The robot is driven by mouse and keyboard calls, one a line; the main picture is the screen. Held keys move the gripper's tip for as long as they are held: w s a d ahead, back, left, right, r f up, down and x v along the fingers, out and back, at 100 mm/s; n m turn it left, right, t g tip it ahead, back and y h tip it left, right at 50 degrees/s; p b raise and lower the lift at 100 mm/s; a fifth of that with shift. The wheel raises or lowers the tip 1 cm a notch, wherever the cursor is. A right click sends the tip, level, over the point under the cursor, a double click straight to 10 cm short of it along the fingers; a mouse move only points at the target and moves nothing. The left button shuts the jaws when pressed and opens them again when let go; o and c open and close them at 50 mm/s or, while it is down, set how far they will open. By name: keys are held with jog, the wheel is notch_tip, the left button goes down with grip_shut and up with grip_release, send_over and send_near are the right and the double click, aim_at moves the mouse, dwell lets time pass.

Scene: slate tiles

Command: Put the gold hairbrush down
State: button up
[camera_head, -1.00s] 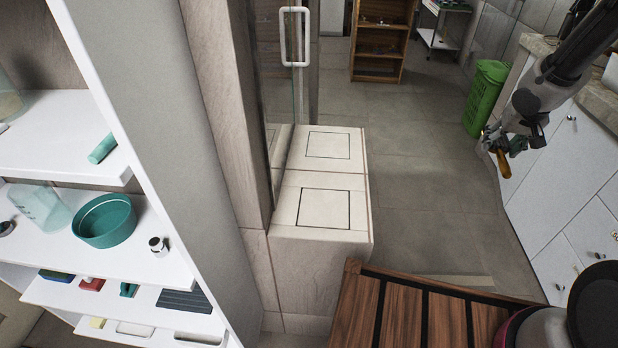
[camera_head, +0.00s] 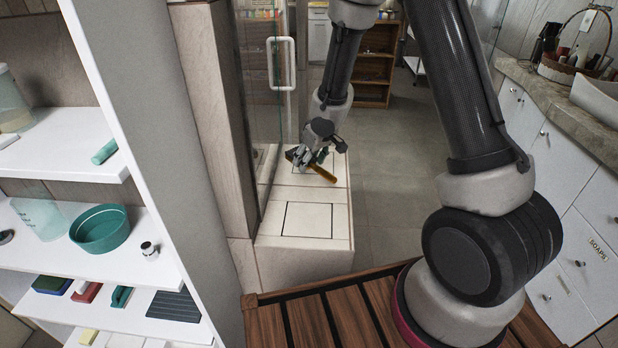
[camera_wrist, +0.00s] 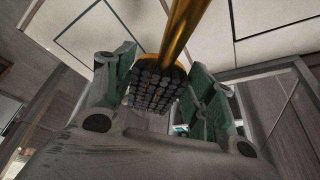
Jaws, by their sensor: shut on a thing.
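The gold hairbrush is in my gripper (camera_head: 312,157), over the far part of the tiled ledge (camera_head: 275,245). In the head view the gold handle (camera_head: 322,172) points down and to the right. In the wrist view the hairbrush (camera_wrist: 183,40) shows its gold handle reaching to the top and its dark bristles facing the camera. The green-padded fingers of my gripper (camera_wrist: 160,92) stand on both sides of the bristle head. I cannot tell whether the handle touches the ledge.
A glass door with a white handle (camera_head: 282,63) stands left of the ledge. A white shelf (camera_head: 128,262) with a teal bowl (camera_head: 100,229) is at the left. Counter drawers (camera_head: 560,215) line the right. The near square of the ledge is bare.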

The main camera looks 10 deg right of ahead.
aim_at(308, 182)
jog(key=shift+d+f, duration=0.15)
jog(key=shift+f, duration=3.1)
jog(key=shift+f, duration=0.15)
jog(key=o, duration=1)
jog(key=v, duration=1.2)
jog(key=shift+d+r, duration=0.1)
jog(key=shift+r, duration=0.15)
